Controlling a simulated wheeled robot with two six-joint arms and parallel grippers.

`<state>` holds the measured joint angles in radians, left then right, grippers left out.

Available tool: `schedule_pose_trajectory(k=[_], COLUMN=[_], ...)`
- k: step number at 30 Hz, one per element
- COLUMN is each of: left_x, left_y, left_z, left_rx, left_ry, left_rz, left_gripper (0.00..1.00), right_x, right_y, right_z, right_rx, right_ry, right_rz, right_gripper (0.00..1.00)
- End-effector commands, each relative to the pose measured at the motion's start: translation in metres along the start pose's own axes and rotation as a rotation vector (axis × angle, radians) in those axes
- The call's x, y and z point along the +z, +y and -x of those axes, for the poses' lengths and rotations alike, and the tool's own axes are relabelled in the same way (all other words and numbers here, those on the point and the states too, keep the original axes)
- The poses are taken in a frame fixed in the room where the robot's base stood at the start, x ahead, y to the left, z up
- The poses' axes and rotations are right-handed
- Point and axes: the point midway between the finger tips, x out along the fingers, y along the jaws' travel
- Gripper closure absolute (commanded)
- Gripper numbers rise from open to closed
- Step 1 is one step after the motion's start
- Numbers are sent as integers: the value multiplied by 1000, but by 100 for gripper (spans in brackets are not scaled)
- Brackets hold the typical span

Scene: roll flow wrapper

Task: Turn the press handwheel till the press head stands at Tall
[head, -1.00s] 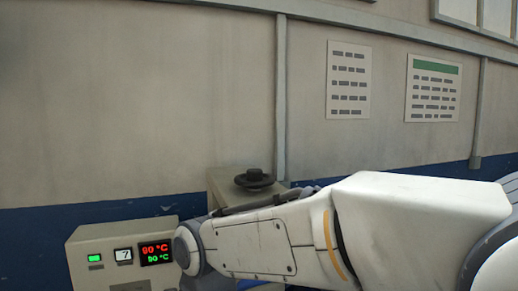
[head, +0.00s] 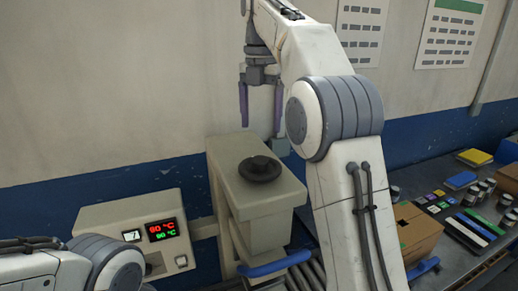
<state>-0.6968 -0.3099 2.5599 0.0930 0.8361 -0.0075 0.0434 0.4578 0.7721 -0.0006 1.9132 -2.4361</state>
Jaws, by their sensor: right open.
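The press handwheel (head: 260,168) is a dark round wheel with a raised hub, lying flat on top of the beige press housing (head: 226,160). My right gripper (head: 261,122) points down with its two purple-grey fingers spread apart and nothing between them. In the picture it is just above the handwheel, apart from it; how far behind it stands is hard to tell. My left arm shows at the lower left, but its gripper is out of view. No Tall mark or press head scale can be made out.
A control box (head: 110,216) with red and green temperature readouts stands left of the press. A blue bar (head: 275,265) and rollers lie below. At right, a table (head: 420,172) holds a cardboard box (head: 414,232) and several small items.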

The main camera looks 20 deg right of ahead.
Motion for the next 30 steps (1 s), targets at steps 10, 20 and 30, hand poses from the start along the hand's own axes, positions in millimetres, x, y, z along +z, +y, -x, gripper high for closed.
schedule_pose_trajectory(k=[10,20,30], left_x=[1,1,1], left_y=[-1,-1,-1], left_z=[-18,-19,-19], left_rx=[0,0,0], left_ry=[0,0,0], left_rz=[-1,-1,-1], left_gripper=[50,50,50], right_x=[-1,-1,-1], right_y=[-1,0,0], right_z=[-60,-91,-94], right_rx=[-1,1,2], right_ry=[2,-1,-1], right_rz=[-2,-2,-2], right_gripper=[16,16,24])
